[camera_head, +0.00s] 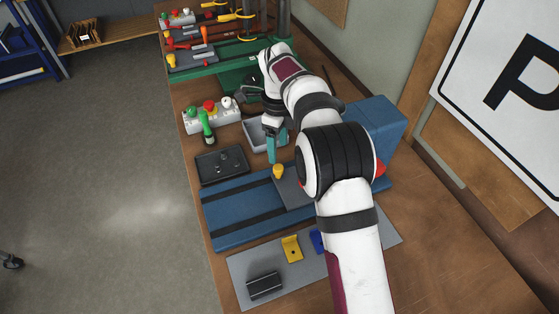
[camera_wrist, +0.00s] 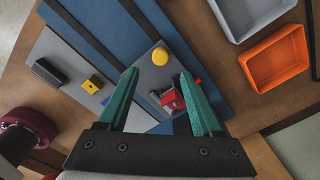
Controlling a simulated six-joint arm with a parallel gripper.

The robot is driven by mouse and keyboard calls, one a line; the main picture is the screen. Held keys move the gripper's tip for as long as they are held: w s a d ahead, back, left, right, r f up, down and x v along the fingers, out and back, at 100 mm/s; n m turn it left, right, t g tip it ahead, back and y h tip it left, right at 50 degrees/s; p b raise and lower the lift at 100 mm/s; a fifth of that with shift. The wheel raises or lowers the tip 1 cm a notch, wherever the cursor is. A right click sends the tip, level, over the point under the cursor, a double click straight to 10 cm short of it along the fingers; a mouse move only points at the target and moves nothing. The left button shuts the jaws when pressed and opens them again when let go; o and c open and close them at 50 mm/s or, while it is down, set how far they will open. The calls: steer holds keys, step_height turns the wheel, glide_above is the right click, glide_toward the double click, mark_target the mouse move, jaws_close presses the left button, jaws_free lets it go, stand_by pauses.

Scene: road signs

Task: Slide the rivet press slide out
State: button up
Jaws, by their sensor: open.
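The rivet press has a long blue base (camera_head: 228,222) with two dark rails, which also shows in the wrist view (camera_wrist: 95,38). Its grey slide (camera_head: 291,190) lies across the rails toward the blue press body (camera_head: 372,122). A yellow knob (camera_head: 278,171) stands on the slide and also shows in the wrist view (camera_wrist: 160,56). A red part (camera_wrist: 172,100) sits on the slide nearer my gripper in that view. My gripper (camera_head: 272,158) has teal fingers, open and empty, above and just behind the knob. In the wrist view the fingertips (camera_wrist: 159,73) straddle the knob's line. My arm hides part of the slide.
A grey mat (camera_head: 245,265) with a black block (camera_head: 265,286), a yellow bracket (camera_head: 291,248) and a blue bracket (camera_head: 316,240) lies in front. A black tray (camera_head: 222,165), a button box (camera_head: 212,115) and a green-handled tool (camera_head: 207,127) stand behind. The rails left of the slide are clear.

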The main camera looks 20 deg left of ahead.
mark_target(278, 168)
step_height(278, 168, down, 8)
steer(key=shift+r, duration=0.15)
jaws_close()
stand_by(0.3)
stand_by(1.1)
